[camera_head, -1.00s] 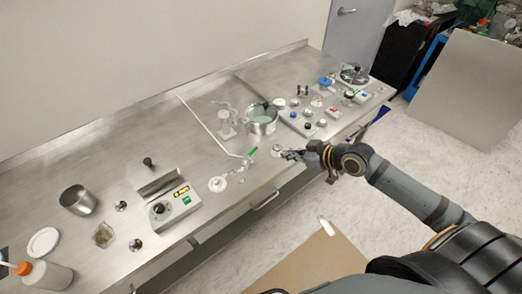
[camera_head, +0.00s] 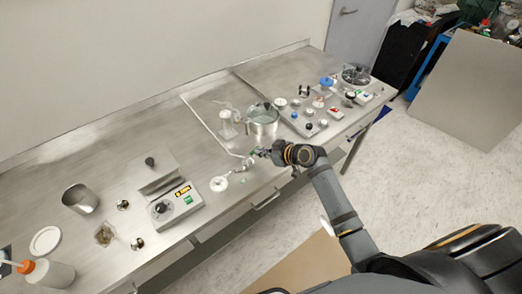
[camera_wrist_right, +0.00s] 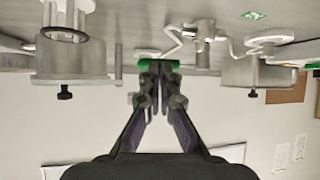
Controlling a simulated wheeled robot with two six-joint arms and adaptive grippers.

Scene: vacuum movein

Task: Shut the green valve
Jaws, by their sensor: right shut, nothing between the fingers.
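The green valve handle (camera_wrist_right: 144,63) shows in the right wrist view as a short green bar right at my fingertips. It lies crosswise behind the fingers, which hide its middle; whether they touch it I cannot tell. In the head view my right gripper (camera_head: 262,152) reaches over the bench's front half at the end of the glass line, and mostly covers the handle there. In the wrist view my right gripper (camera_wrist_right: 160,72) has its fingers shut together with nothing between them. My left gripper is not in view.
A metal pot (camera_head: 263,122) stands just behind my right gripper. A panel of knobs (camera_head: 309,126) is to its right. A round white part (camera_head: 219,184) and a grey control box (camera_head: 174,206) lie left. The steel bench (camera_head: 110,155) has bare room at the back left.

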